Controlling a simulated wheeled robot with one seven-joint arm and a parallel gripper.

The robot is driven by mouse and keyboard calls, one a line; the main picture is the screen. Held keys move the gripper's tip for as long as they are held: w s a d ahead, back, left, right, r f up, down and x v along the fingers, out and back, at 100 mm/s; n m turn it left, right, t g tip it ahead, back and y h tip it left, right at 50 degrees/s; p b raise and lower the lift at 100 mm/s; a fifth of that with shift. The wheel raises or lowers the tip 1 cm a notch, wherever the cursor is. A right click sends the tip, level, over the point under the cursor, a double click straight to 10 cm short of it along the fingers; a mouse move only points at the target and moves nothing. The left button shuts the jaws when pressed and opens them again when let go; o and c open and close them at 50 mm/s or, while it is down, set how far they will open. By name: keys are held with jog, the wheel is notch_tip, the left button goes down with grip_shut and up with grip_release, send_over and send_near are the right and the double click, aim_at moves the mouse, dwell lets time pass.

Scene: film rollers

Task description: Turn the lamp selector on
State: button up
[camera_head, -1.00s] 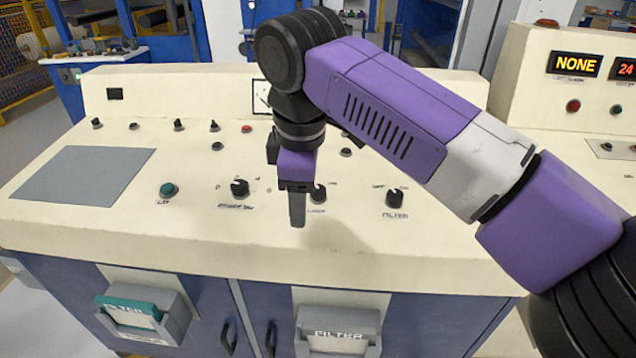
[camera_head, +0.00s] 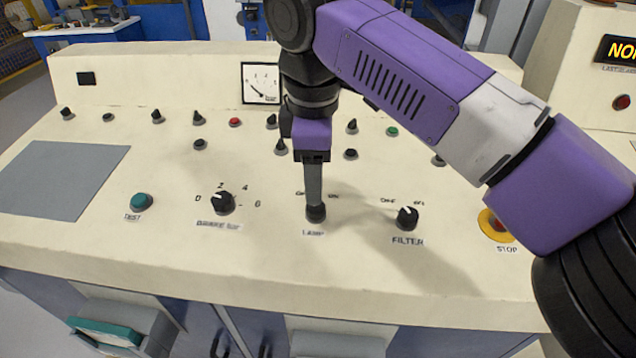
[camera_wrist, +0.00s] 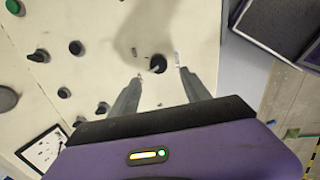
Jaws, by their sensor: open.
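The lamp selector (camera_head: 316,213) is a small black knob on the cream panel, above the word LAMP, with position marks to its upper left and upper right. My gripper (camera_head: 314,198) points down right over it and hides part of it in the head view. In the wrist view the selector (camera_wrist: 158,63) lies between the lines of the two spread fingers, slightly beyond the tips of my gripper (camera_wrist: 160,75). The fingers are open, and I see no contact. A small pale mark shows on the knob's lower-left side there; its exact setting is hard to read.
A brake knob (camera_head: 222,203) stands to the left and the FILTER knob (camera_head: 407,217) to the right. A yellow-ringed stop button (camera_head: 495,225) is farther right, beside my arm. Several small knobs and buttons line the back, below a gauge (camera_head: 262,84).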

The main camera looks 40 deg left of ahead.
aim_at(316, 209)
jog(key=shift+w+a+f, duration=0.1)
jog(key=shift+f, duration=0.1)
jog(key=f, duration=0.7)
jog(key=shift+w+a+f, duration=0.15)
jog(key=shift+w+a, duration=0.05)
jog(key=shift+w, duration=0.1)
jog(key=shift+c, duration=0.3)
grip_shut()
